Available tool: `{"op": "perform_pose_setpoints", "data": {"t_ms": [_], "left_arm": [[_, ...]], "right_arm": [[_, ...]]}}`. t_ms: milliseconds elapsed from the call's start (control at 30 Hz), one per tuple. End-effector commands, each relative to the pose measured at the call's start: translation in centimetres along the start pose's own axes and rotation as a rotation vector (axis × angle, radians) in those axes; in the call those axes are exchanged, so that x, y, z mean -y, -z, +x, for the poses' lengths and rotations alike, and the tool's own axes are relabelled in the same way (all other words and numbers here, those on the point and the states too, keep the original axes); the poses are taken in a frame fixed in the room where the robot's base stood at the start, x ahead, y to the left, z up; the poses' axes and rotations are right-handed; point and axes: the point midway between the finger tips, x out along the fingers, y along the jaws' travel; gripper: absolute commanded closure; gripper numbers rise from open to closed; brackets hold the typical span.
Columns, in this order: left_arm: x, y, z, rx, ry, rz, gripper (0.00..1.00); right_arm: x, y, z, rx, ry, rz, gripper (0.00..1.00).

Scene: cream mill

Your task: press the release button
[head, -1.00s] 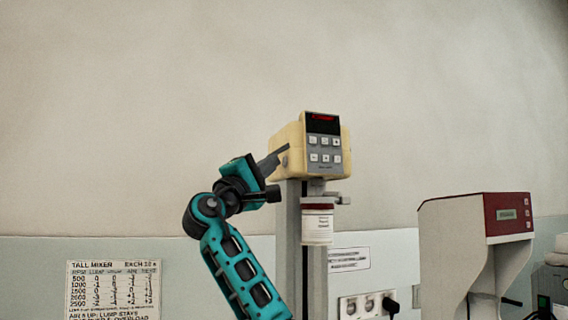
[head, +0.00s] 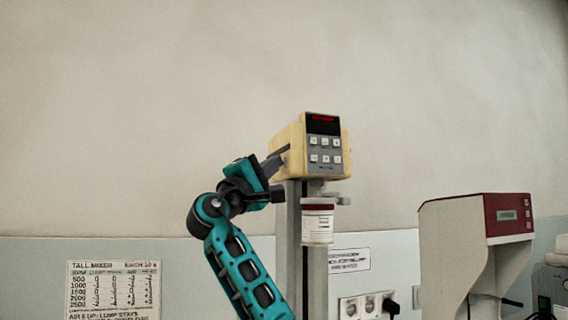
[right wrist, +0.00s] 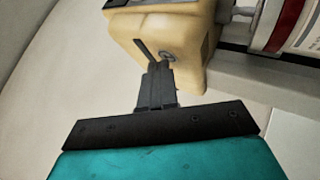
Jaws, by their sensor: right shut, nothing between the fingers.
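The cream-yellow mixer head (head: 291,142) sits high on a grey column, with a dark display and several buttons on its front. In the right wrist view its side (right wrist: 190,30) carries a round grey button (right wrist: 167,56), which looks like the release button. My right gripper (head: 286,149) reaches that side from the left, fingers shut and empty. In the right wrist view the shut fingertips (right wrist: 157,64) are right at the round button's lower left; I cannot tell whether they touch it. In the head view the gripper hides the button. My left gripper is not in view.
A white jar with a dark red lid (head: 318,222) is below the mixer head, by the column (head: 290,250). A white and red machine (head: 455,235) stands at the right. A printed chart (head: 113,290) and sockets (head: 362,306) are on the wall.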

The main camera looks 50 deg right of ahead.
Motion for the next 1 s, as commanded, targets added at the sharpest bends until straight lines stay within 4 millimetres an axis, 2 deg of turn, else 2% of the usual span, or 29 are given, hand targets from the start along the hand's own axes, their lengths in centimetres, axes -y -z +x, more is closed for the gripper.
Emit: {"op": "perform_pose_setpoints", "data": {"t_ms": [767,1000], "left_arm": [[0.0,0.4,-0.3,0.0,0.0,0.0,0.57],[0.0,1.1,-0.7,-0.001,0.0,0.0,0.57]], "right_arm": [[-0.8,0.8,-1.1,0.0,0.0,-0.001,1.0],[-2.0,1.8,-2.4,-0.002,0.001,0.001,1.0]]}}
